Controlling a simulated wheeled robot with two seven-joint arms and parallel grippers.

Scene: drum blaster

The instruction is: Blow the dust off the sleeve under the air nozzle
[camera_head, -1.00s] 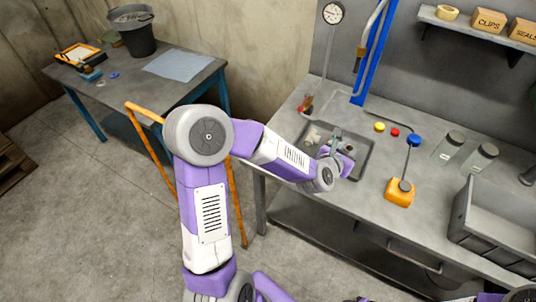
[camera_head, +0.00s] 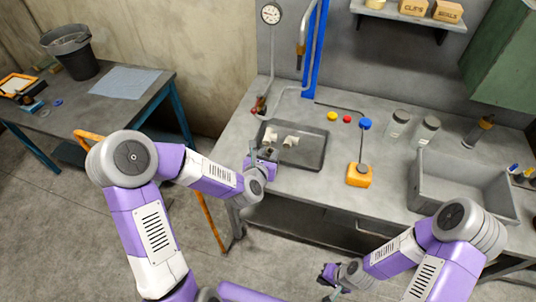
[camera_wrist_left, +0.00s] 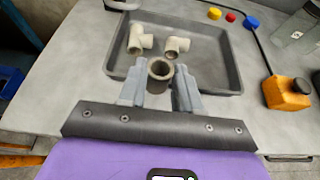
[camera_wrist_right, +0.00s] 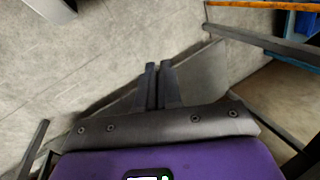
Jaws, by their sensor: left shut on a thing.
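My left gripper (camera_wrist_left: 160,92) is shut on a grey ring-like sleeve (camera_wrist_left: 160,70), its open end up, just over the near edge of the dark tray (camera_wrist_left: 228,80). In the head view my left gripper (camera_head: 264,156) is at the tray's near left; the sleeve is hard to make out there. The air nozzle (camera_head: 299,62) hangs from a hose by the blue post (camera_head: 314,50), behind the tray.
A grey bin (camera_head: 465,185) is at right. A gauge (camera_head: 271,14) is on the wall.

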